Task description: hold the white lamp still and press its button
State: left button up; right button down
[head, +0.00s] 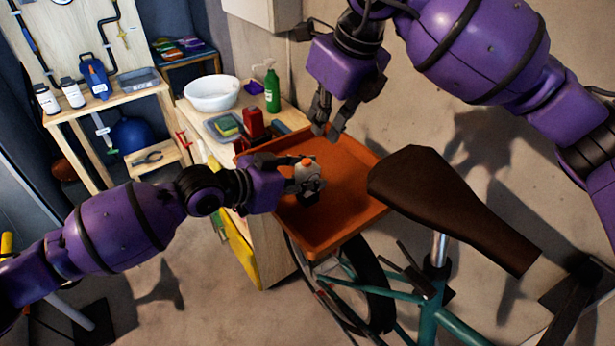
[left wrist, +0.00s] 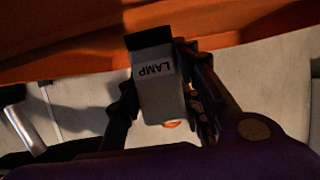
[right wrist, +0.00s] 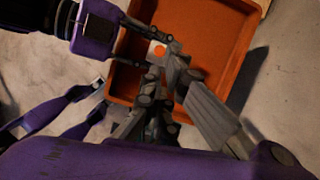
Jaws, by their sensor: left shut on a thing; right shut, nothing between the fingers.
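The white lamp (head: 307,175) is a small block with an orange button (head: 307,161) on top. It is over the orange tray (head: 325,235). My left gripper (head: 303,181) is shut on the lamp from the left. In the left wrist view, the fingers flank the lamp (left wrist: 158,90), whose side reads "LAMP". The lamp's base is partly hidden by the fingers, so I cannot tell how it rests. My right gripper (head: 326,130) is shut and empty, above and behind the lamp, apart from the button. The right wrist view shows the button (right wrist: 159,50) beside the fingertips.
A brown bicycle saddle (head: 440,195) stands right of the tray. The tray's front part is clear.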

notch_tip(320, 180, up, 3)
jog(key=m+t+y, duration=0.3)
jog(key=m+t, duration=0.1)
jog(key=m, duration=0.5)
send_over(311, 159)
jog(key=shift+d+f, duration=0.1)
jog(key=shift+f, duration=4.25)
jog(key=shift+f, duration=0.1)
jog(key=shift+f, duration=0.3)
